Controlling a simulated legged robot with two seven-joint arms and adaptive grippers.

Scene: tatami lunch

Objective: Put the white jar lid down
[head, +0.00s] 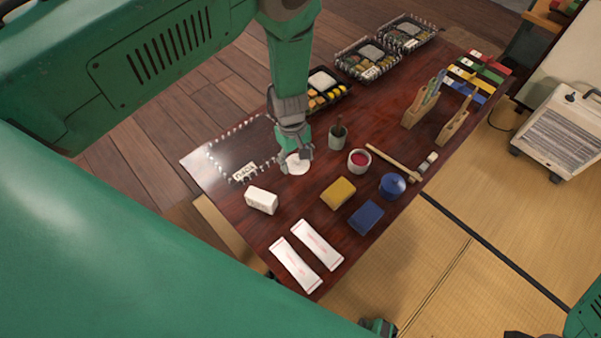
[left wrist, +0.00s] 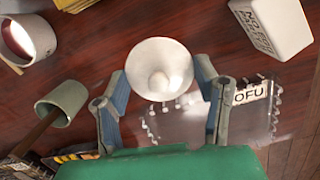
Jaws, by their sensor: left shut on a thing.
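My left gripper (head: 296,152) is shut on the white jar lid (head: 299,166), a round white disc with a small knob. In the left wrist view the lid (left wrist: 160,68) sits between the two fingertips, its knobbed face toward the camera. The lid is low over the dark red table (head: 233,212), beside the clear tofu pack cover. I cannot tell whether it touches the table. An open white jar with red contents (head: 359,161) stands to the right of the lid. My right gripper is not clearly in view.
A grey-green cup (head: 338,137) stands just right of the gripper. The transparent tofu cover (head: 222,150) lies at left.

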